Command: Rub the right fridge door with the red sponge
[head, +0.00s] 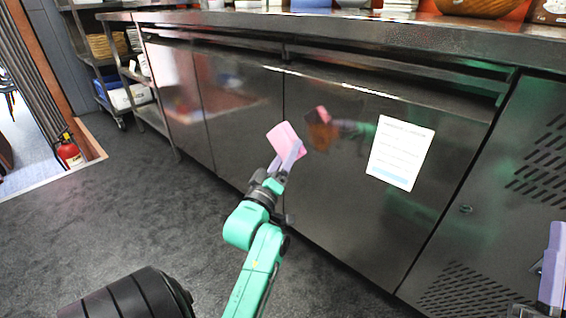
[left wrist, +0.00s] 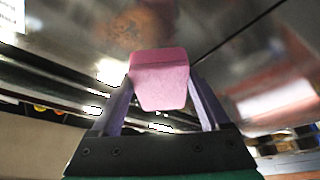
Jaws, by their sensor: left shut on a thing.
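The sponge (head: 284,142) looks pink and is pinched between the lilac fingers of my left gripper (head: 290,158); the sponge also shows in the left wrist view (left wrist: 160,78). The right fridge door (head: 345,205) is dark, shiny metal with a white printed sheet (head: 400,152) on it. A brownish smudge (head: 321,134) shows on this door, up and right of the sponge, beside the sponge's reflection. The sponge is in front of the door seam, apart from the door. My right gripper (head: 550,268) shows only partly at the right edge; its opening is hidden.
The left fridge door (head: 238,110) is left of the seam. A vented panel (head: 515,190) is at the right. The counter top (head: 400,32) overhangs the doors and bears bowls. A shelf rack (head: 140,75) and a red extinguisher (head: 69,153) stand left. The carpet is clear.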

